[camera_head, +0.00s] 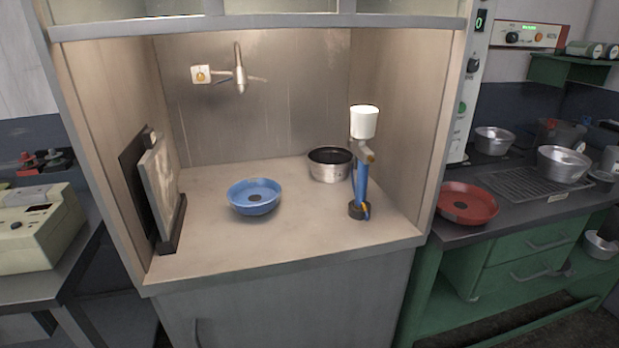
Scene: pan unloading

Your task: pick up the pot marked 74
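No number 74 can be read on any pot in this view. A metal pot with a dark inside (330,170) stands upright in the fume cupboard, right of the middle near the back. A silver metal pot (563,164) stands on the wire rack on the right bench. Another silver pot (493,141) stands behind it to the left. A further silver pot (600,246), cut off by the right edge, sits lower down by the green cabinet. My gripper is not in view.
A blue dish (254,198) sits mid-floor in the cupboard (230,252). A blue stand with a white cup (363,122) is close to the dark-inside pot. A framed panel (160,190) leans at left. A red dish (467,204) sits at the right bench's left end.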

